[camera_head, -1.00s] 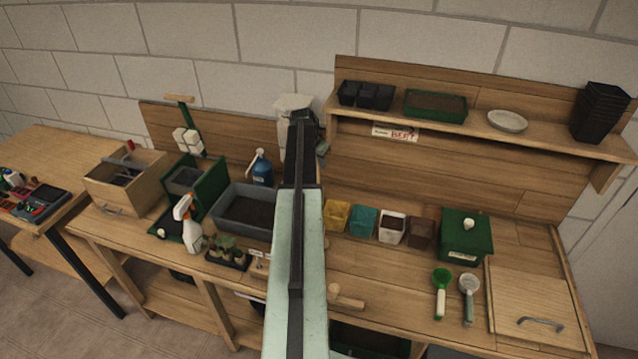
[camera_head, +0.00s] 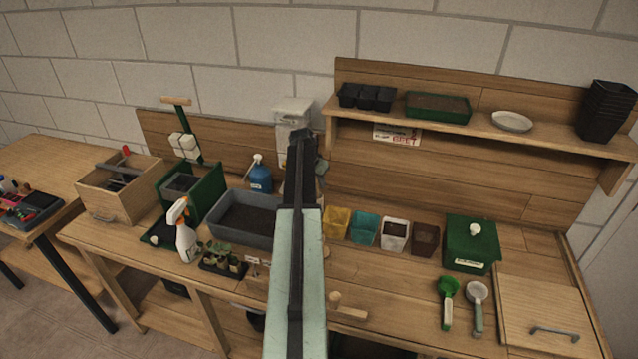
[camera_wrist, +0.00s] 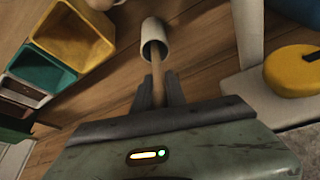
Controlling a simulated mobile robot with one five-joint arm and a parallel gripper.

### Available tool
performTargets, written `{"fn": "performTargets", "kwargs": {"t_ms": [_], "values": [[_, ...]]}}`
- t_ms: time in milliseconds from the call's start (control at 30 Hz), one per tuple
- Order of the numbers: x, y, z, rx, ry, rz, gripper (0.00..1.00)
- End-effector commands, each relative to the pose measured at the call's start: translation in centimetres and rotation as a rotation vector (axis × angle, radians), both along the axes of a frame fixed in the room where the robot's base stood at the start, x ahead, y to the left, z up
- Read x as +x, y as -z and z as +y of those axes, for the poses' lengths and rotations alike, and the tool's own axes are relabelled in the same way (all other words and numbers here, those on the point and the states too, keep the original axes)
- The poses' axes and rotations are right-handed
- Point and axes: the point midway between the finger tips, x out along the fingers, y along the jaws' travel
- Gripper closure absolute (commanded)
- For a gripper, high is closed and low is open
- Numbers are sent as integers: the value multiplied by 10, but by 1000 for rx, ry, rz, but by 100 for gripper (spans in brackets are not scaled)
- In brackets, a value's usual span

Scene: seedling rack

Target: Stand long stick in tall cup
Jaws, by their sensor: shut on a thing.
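In the wrist view, my gripper (camera_wrist: 160,92) is shut on a thin light-wood stick (camera_wrist: 156,66). The stick points away from the fingers. Its far end overlaps the dark mouth of a white cup (camera_wrist: 153,29), and I cannot tell how deep inside it is, if at all. The cup's mouth faces my gripper. In the head view my own arm covers the middle of the bench, and the cup, stick and fingertips cannot be made out there.
Yellow (camera_wrist: 72,32) and teal (camera_wrist: 47,62) pots stand to the cup's left in the wrist view. A round yellow part (camera_wrist: 293,72) on a pale base is to the right. In the head view, a soil tray (camera_head: 247,216) and blue bottle (camera_head: 261,176) stand left of my arm.

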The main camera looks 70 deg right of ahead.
Motion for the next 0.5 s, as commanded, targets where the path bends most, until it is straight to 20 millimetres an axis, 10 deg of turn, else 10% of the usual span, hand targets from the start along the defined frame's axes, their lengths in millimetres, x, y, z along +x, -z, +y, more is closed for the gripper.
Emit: {"fn": "performTargets", "kwargs": {"t_ms": [33,100,500], "values": [[0,4,0,0,0,0,100],[0,1,0,0,0,0,64],[1,-2,0,0,-1,0,62]]}}
